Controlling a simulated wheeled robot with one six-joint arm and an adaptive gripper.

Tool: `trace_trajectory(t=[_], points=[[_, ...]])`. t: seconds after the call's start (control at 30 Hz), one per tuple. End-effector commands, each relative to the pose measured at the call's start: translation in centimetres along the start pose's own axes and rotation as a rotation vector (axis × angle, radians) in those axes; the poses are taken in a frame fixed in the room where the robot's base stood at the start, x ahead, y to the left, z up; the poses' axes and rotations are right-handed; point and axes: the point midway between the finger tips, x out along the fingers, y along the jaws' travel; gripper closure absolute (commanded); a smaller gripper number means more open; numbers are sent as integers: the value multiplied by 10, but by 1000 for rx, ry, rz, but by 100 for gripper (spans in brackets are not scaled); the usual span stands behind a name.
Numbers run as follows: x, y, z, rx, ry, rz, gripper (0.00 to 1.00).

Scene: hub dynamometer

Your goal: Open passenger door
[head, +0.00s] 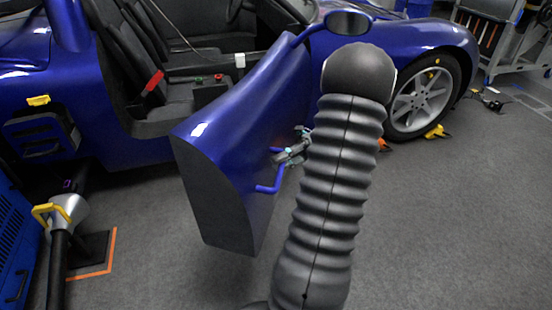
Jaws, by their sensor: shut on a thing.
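The blue passenger door (232,130) stands swung out from the blue car (85,75), with the seats and cabin showing behind it. A blue bar handle (268,188) sticks out from the door's outer face. My gripper (283,156) is at the upper part of this handle and is shut on it. My dark ribbed arm stands in front and hides part of the door's right side and the rest of my wrist.
A front wheel (420,100) with yellow chocks (436,131) is at the right. A grey post with a yellow handle (52,212) and a blue cabinet (14,245) stand at the left. A cart (500,40) is at the back right. Grey floor is clear in front of the door and at the right.

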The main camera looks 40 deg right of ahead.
Motion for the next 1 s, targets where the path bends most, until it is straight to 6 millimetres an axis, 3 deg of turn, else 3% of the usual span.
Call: trace_trajectory(t=[0.27,0.3,0.4,1.0], points=[[4,2,0,1,13,3,100],[4,2,0,1,14,4,77],[3,1,-1,2,11,3,59],[0,0,-1,4,2,3,59]])
